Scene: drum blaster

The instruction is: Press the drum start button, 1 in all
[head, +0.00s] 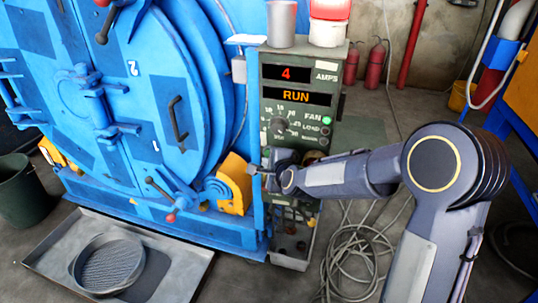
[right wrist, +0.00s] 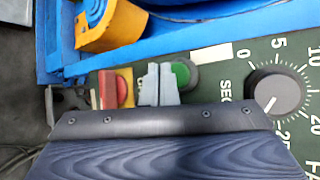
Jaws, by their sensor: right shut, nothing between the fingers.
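The green round button (right wrist: 182,75) shows in the right wrist view on the control panel (head: 296,88). My right gripper (right wrist: 159,84) is shut and empty, with its grey fingertips just left of the green button and partly overlapping its edge. I cannot tell whether they touch it. In the head view the right gripper (head: 257,171) is at the lower left of the panel, and the arm hides the buttons there. The upper display (head: 286,73) reads 4 AMPS and the lower display (head: 294,96) reads RUN. My left gripper is out of view.
A red button (right wrist: 121,91) on a yellow plate is left of the fingertips. A black dial (right wrist: 275,94) is to the right. The blue drum door (head: 125,90) stands left of the panel. A tray (head: 190,262) and coiled cable (head: 350,255) lie on the floor.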

